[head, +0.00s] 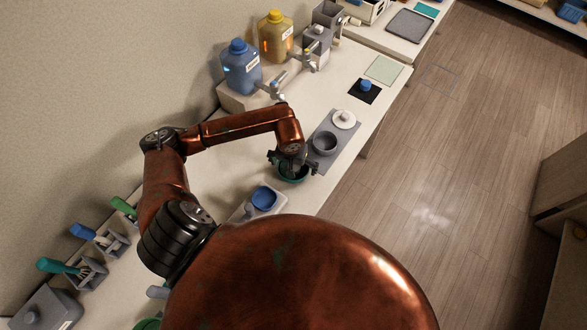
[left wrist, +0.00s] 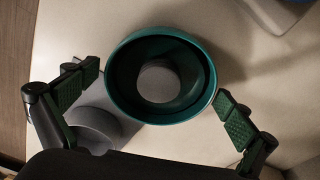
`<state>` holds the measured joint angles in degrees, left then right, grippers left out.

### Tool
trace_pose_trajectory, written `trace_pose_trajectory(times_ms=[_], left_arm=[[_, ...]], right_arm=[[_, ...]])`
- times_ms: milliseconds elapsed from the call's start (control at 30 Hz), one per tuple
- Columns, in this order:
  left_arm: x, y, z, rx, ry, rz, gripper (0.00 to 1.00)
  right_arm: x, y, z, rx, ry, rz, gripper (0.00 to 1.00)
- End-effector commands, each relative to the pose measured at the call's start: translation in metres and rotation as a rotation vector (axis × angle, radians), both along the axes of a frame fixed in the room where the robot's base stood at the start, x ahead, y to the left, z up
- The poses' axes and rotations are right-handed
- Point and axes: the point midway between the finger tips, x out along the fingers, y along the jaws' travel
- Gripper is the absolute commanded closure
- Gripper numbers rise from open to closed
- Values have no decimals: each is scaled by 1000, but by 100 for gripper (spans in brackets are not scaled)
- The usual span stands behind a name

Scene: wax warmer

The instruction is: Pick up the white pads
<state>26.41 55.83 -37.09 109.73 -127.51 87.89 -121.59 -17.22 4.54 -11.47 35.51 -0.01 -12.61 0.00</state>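A teal bowl (head: 293,176) stands on the white counter below my left gripper (head: 290,162). In the left wrist view the teal bowl (left wrist: 117,88) is between the two open fingers of my left gripper (left wrist: 157,90), with a visible gap on each side. A pale round disc (left wrist: 158,82) lies at the bottom of the bowl; I cannot tell if it is one pad or a stack. Another white round piece (head: 344,118) sits on the far end of a grey tray. My right gripper is not in view.
The grey tray (head: 341,136) also holds a grey cup (head: 325,143), close to the bowl. A blue bowl (head: 264,198) stands nearer me. Blue (head: 240,68) and yellow (head: 275,36) jugs stand along the wall. Tools in holders line the near left.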

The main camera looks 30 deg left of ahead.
Motion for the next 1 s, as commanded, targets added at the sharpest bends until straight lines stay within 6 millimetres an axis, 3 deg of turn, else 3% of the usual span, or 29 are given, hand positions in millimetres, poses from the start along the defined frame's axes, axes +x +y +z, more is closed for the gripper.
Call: trace_pose_trajectory(times_ms=[800,1000], left_arm=[[1,0,1,-1,-1,0,58],[1,0,2,0,-2,0,58]], right_arm=[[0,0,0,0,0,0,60],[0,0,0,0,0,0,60]])
